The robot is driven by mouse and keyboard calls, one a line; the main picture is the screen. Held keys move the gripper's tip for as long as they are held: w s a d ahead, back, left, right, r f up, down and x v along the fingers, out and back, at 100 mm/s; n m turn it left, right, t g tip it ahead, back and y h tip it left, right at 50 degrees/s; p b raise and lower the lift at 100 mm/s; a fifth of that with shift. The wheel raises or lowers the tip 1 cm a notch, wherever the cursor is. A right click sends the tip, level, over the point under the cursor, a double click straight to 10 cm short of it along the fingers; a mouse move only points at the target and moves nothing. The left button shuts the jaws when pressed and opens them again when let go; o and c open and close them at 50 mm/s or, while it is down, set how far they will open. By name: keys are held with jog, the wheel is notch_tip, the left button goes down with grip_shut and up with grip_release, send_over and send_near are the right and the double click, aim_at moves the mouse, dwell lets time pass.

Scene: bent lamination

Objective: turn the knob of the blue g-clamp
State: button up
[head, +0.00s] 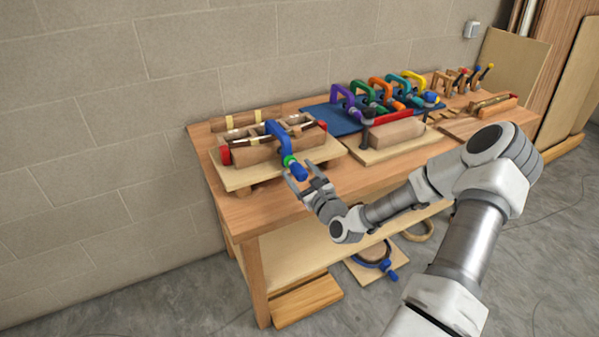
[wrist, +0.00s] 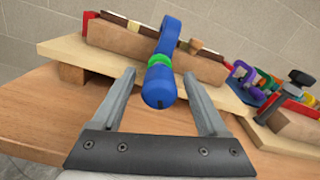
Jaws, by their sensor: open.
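The blue g-clamp (head: 279,135) sits over the wooden lamination form (head: 252,152) at the left end of the bench. Its blue knob (head: 298,171), with a green collar behind it, points toward me; in the wrist view the knob (wrist: 159,88) lies between the two fingers. My gripper (head: 305,181) is open, with one finger on each side of the knob and a visible gap on both sides. In the wrist view my gripper (wrist: 163,90) shows no contact with the knob. The far part of the clamp frame is partly hidden behind the form.
The form stands on a pale board (head: 232,178) on the workbench (head: 280,212). Several coloured clamps stand on a blue mat (head: 318,113) to the right, behind a second form (head: 397,133). A block wall stands behind.

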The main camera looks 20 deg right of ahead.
jog(key=shift+s, duration=0.1)
jog(key=s, duration=1.7)
jog(key=shift+s+d, duration=0.15)
jog(key=shift+d, duration=0.15)
